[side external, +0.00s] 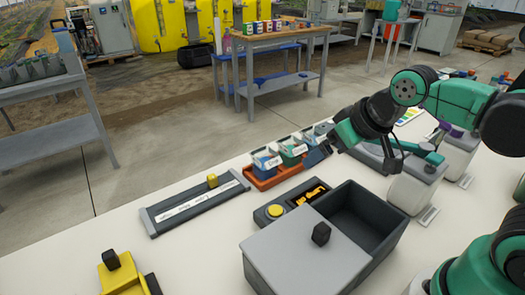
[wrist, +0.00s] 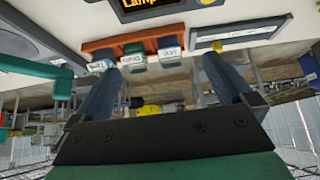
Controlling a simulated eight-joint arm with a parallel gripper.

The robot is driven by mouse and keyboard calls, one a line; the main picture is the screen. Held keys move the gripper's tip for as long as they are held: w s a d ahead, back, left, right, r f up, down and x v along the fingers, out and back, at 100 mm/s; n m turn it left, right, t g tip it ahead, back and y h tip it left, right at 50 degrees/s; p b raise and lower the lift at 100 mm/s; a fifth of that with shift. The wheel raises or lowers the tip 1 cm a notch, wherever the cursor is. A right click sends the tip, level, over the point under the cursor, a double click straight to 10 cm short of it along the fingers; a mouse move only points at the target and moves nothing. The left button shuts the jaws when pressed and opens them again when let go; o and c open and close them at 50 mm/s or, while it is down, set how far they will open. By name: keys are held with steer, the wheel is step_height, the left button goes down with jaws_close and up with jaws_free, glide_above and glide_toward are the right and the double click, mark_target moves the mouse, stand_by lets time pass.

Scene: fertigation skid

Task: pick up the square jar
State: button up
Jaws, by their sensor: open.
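Three small square-sided jars stand in an orange tray (side external: 262,182) in the side view: a blue left jar (side external: 266,162), a green middle jar (side external: 291,150) and a right jar (side external: 314,137), partly hidden by my gripper. All carry white labels. I cannot tell which one is the square jar. My gripper (side external: 317,156) is beside the right jar, its fingers open and apparently empty. In the wrist view, the tray (wrist: 132,43) and jars appear upside down beyond my gripper (wrist: 163,66), whose two blue-grey fingers are spread. Contact with the right jar cannot be told.
A grey open bin (side external: 388,240) with a lid (side external: 300,255) stands in front. A dark box with a yellow button (side external: 275,211) is beside it. A long grey holder (side external: 195,203) lies left. White containers (side external: 407,192) stand right.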

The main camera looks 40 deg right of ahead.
steer(key=w+r+g, duration=0.2)
steer(key=w, duration=0.4)
steer(key=g, duration=0.5)
glide_above(265, 154)
steer(key=s+a, duration=0.2)
step_height(265, 154, down, 7)
steer(key=shift+s+d+f, duration=0.1)
steer(key=shift+d+f, duration=0.05)
steer(key=shift+f, duration=2.6)
steer(key=c, duration=1.4)
steer(key=shift+r, duration=0.15)
step_height(265, 154, up, 13)
